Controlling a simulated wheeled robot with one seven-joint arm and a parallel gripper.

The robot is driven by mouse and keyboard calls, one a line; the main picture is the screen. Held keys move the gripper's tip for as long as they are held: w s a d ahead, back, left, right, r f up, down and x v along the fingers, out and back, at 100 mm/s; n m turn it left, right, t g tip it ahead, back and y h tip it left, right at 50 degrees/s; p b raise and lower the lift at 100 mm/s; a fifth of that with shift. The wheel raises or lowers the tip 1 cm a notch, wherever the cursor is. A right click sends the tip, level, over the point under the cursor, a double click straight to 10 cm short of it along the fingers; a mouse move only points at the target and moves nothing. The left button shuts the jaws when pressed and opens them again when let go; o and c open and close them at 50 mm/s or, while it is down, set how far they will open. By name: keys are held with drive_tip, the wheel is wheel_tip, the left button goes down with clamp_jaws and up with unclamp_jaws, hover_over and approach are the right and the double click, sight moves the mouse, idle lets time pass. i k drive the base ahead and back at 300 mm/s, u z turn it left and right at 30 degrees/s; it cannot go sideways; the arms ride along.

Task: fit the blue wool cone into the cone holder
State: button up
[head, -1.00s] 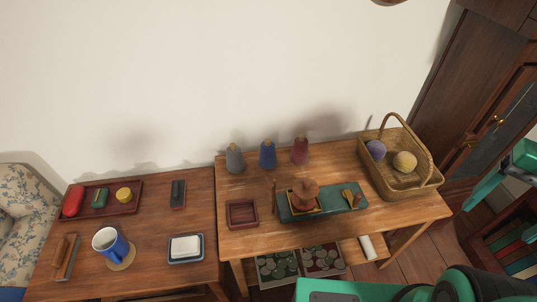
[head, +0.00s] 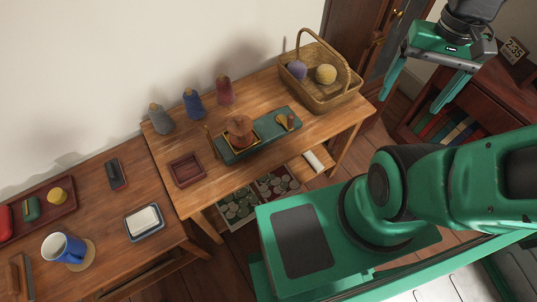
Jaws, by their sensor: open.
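The blue wool cone (head: 194,104) stands upright near the back of the right wooden table (head: 270,93), between a grey cone (head: 161,119) and a dark red cone (head: 224,91). I cannot tell for sure which thing is the cone holder. A shallow reddish square tray (head: 187,171) lies empty in front of the cones, and a thin upright wooden peg (head: 209,141) stands beside the green tray. My gripper (head: 413,103) is open and empty at the upper right, its fingers pointing down, well away from the blue cone.
The green tray (head: 268,131) holds an orange-brown round-topped object (head: 239,130). A wicker basket (head: 336,96) with purple and yellow balls stands at the table's right end. The left table (head: 105,219) bears a mug (head: 64,248) and a white block in a dish (head: 145,220).

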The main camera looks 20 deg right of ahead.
sight(197, 167)
drive_tip(key=z, duration=0.55)
drive_tip(key=k, duration=1.3)
drive_tip(key=z, duration=0.2)
drive_tip(key=i, duration=0.65)
drive_tip(key=u, duration=1.2)
drive_tip(key=i, duration=0.95)
drive_tip(key=u, duration=0.45)
